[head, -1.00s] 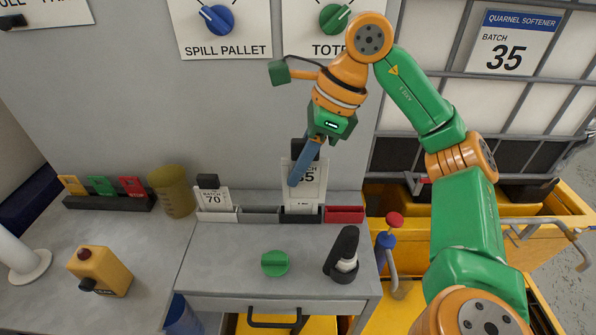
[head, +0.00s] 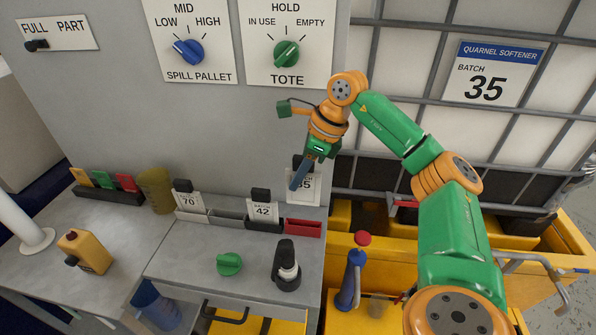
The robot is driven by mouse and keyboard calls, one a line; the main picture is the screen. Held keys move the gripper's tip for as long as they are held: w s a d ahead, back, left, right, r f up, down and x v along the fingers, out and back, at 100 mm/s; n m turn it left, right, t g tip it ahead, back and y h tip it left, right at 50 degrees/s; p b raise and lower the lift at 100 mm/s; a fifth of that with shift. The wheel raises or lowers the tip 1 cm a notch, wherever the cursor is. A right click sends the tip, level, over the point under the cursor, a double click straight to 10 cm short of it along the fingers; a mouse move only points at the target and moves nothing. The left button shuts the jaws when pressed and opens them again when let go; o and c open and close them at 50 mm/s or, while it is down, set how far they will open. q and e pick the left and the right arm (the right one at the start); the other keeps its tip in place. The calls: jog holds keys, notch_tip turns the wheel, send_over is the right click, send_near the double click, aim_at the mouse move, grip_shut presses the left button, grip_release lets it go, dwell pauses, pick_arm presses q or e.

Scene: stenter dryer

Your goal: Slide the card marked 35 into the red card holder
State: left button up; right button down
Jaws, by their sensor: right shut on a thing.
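The white card marked 35 (head: 309,190) is in my right gripper (head: 297,183). The gripper is shut on it, and a blue finger covers part of its face. The card looks upright. The red card holder (head: 303,228) is at the right end of the row of holders on the bench. In the picture the card is just above the red holder, with a small gap between its lower edge and the holder. The holder's slot looks empty. My left gripper is not in view.
A card marked 42 (head: 263,210) stands in the black holder (head: 264,226), left of the red one. A card marked 70 (head: 189,201) stands in the white holder (head: 192,217). The grey holder (head: 228,217) looks empty. A green knob (head: 229,264) and a dark stamp (head: 287,270) stand in front.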

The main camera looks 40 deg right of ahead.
aim_at(312, 190)
notch_tip(312, 190, down, 6)
jog(key=b, duration=0.4)
jog(key=shift+b, duration=0.35)
jog(key=shift+s+d+r, duration=0.1)
jog(key=shift+r+p, duration=0.1)
jog(key=shift+p, duration=0.45)
dwell(0.6)
jog(key=shift+f+b, duration=1.85)
jog(key=shift+f, duration=0.5)
jog(key=c, duration=0.7)
grip_release()
jog(key=v, duration=0.7)
jog(key=shift+s, duration=0.1)
